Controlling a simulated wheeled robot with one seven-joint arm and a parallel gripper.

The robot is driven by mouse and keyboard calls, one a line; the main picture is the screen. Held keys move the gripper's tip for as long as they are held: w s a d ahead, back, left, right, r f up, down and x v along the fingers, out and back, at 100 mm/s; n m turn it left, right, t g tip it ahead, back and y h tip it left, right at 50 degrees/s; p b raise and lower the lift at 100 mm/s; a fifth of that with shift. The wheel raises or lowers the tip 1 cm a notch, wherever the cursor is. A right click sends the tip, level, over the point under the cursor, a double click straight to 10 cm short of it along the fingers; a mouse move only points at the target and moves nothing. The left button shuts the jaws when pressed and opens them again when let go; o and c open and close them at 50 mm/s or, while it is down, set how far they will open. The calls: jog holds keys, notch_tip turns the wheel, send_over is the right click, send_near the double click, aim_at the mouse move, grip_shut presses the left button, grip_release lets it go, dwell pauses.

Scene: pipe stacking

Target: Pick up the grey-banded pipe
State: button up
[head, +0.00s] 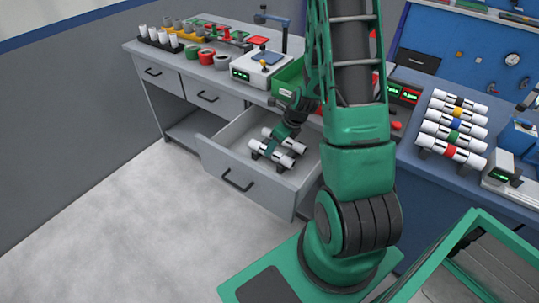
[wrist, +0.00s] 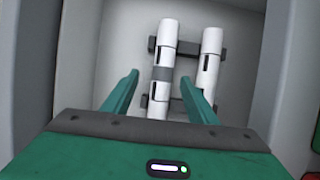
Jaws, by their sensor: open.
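The grey-banded pipe (wrist: 161,73) is white with a grey band at its middle. It lies in the open drawer (head: 229,148), across two dark supports. A second white pipe (wrist: 208,62) lies beside it on the right in the wrist view; part of it is hidden by my right finger. My gripper (wrist: 159,79) is open, and the grey-banded pipe shows between its two green fingers. I cannot tell whether the fingers touch it. In the head view my gripper (head: 272,148) reaches down into the drawer at the pipes.
The drawer walls stand close around my gripper. A scale-like white device (head: 261,68) and red and green fittings (head: 206,57) stand on the grey bench above. Several banded pipes (head: 453,127) lie on a rack on the blue bench at right. The floor at left is clear.

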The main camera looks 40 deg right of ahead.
jog(key=shift+d+x, duration=0.15)
jog(key=shift+x, duration=1.1)
jog(key=shift+d+x, duration=0.2)
jog(key=shift+x, duration=1.05)
jog(key=shift+s+f, duration=0.1)
jog(key=shift+s, duration=0.1)
jog(key=shift+c, duration=0.7)
jog(key=c, duration=1.1)
